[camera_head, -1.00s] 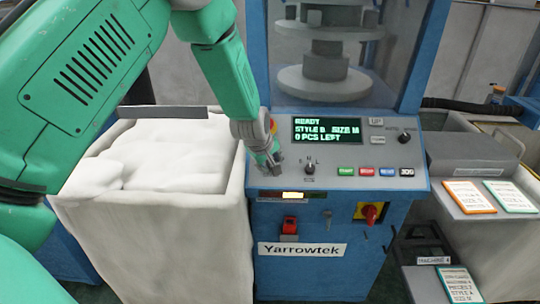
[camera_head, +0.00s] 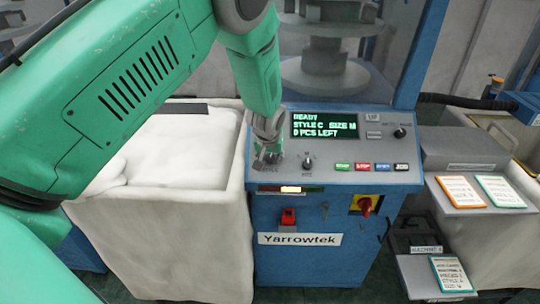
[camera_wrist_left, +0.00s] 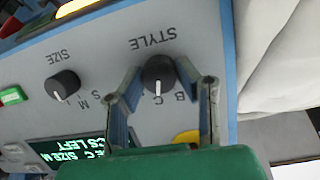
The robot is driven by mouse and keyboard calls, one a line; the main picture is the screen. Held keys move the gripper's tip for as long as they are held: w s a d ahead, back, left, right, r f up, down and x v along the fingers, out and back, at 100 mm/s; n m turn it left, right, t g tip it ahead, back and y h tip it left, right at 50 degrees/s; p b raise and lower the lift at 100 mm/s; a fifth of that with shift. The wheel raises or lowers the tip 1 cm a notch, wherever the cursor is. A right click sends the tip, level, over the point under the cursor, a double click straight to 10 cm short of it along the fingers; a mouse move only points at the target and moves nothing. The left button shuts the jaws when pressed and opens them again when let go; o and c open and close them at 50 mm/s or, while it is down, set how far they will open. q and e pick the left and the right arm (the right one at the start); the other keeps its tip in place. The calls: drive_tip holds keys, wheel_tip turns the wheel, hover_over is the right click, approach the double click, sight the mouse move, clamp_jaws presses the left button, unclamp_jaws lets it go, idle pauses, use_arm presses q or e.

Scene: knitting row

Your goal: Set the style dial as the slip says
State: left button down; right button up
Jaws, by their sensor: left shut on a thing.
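The style dial (camera_wrist_left: 158,72) is a black round knob with a white pointer line, on the grey panel (camera_head: 350,179). In the left wrist view its pointer is at C, beside B. My left gripper (camera_head: 268,155) has its fingers on both sides of the dial and is shut on it; in the head view it mostly hides the dial. The display (camera_head: 324,126) reads READY, STYLE C, SIZE M, 0 PCS LEFT. A teal-edged slip (camera_head: 452,273) lies on the low tray under the MACHINE 4 label; its small lines are too blurred to read surely. My right gripper is out of view.
The size dial (camera_wrist_left: 63,84) sits near the style dial. Coloured buttons (camera_head: 362,166), an AUTO knob (camera_head: 400,132) and a red switch (camera_head: 365,206) are to the right. A white-filled bin (camera_head: 160,240) stands left. Orange- and green-edged slips (camera_head: 460,191) lie on the right shelf.

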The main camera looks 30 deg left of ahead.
use_arm(q)
drive_tip(key=shift+s+d+f+m, duration=0.15)
drive_tip(key=shift+s+f+m, duration=0.2)
drive_tip(key=shift+f+m, duration=0.05)
drive_tip(key=c, duration=1.3)
unclamp_jaws()
drive_tip(key=shift+o, duration=0.6)
drive_tip(key=shift+w+r, duration=0.1)
drive_tip(key=shift+w, duration=0.05)
drive_tip(key=shift+r, duration=0.15)
drive_tip(key=shift+r, duration=0.25)
drive_tip(key=v, duration=1.1)
drive_tip(key=shift+d, duration=0.1)
